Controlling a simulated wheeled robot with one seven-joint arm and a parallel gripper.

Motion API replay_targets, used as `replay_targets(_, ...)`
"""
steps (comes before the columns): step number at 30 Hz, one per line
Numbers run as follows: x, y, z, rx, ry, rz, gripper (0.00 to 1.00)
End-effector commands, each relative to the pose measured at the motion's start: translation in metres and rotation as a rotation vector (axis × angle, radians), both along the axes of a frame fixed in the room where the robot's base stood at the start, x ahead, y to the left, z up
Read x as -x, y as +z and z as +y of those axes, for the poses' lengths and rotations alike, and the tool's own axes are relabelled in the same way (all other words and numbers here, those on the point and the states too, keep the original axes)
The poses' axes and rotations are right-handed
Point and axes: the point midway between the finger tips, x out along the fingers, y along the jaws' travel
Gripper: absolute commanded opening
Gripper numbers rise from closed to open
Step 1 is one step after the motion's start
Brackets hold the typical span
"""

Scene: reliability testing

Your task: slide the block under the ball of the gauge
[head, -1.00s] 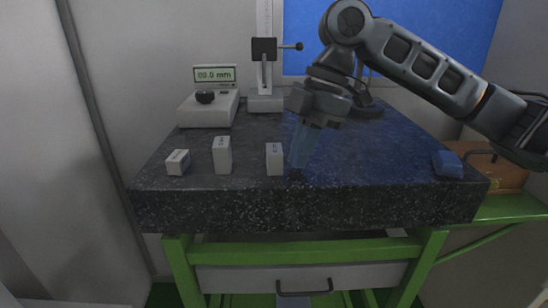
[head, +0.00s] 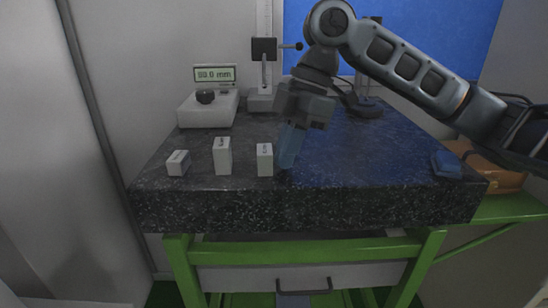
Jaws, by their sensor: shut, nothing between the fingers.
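Three pale labelled blocks stand in a row near the front of the dark stone slab: a low left block (head: 178,163), a tall middle block (head: 222,156) and a right block (head: 265,160). My gripper (head: 287,162) is shut and empty, its blue fingers pointing down just right of the right block; whether they touch it I cannot tell. The height gauge (head: 262,72) stands at the back with a dark head and a short arm ending in a dark ball (head: 299,46) out to the right. The ball is high above the slab.
A blue cloth-like item (head: 446,164) lies at the slab's right edge. A dark round-based object (head: 366,108) is behind my arm. The slab's (head: 380,165) right half is mostly clear.

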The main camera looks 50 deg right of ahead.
Motion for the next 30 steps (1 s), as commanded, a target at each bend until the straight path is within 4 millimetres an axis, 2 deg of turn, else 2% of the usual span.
replay_targets(5, 0.002, 0.005, -0.002, 0.0, 0.0, -0.001, 0.0)
replay_targets(18, 0.015, 0.039, -0.011, -0.001, 0.0, 0.0, 0.0)
replay_targets(30, 0.015, 0.042, -0.013, 0.004, 0.0, -0.008, 0.0)
